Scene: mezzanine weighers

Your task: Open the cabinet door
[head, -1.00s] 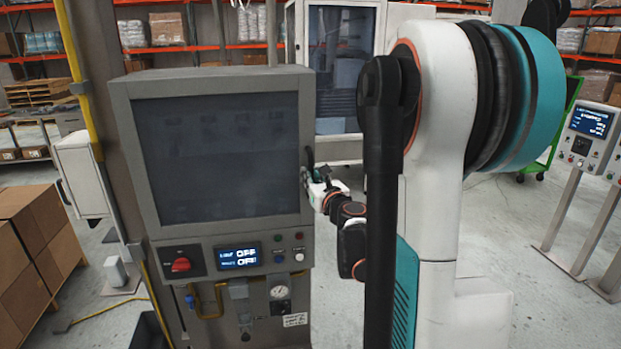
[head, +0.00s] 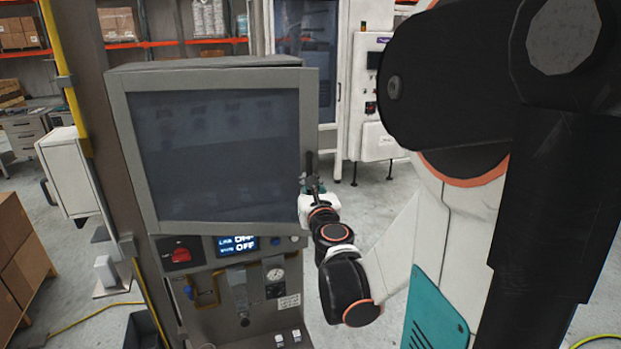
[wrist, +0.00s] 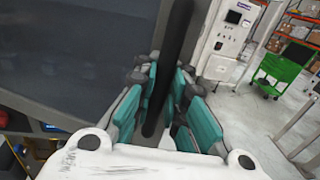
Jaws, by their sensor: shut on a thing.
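The cabinet door (head: 222,160) is a grey frame around a dark window, at the left of the head view. Its right edge overhangs the control panel below, so it looks slightly ajar. Its dark upright handle (head: 309,162) is on the right edge. My gripper (head: 312,184) is shut on the handle. In the wrist view the teal fingers of my gripper (wrist: 165,95) sit on both sides of the dark handle bar (wrist: 176,50), and the door window (wrist: 75,50) fills the left. The cabinet's inside is hidden.
The control panel (head: 205,252) with a red switch is below the door. A yellow pipe (head: 62,75) and post stand at the left, with cardboard boxes (head: 22,250) beyond. A white machine (head: 375,100) stands behind. Floor right of the door looks open.

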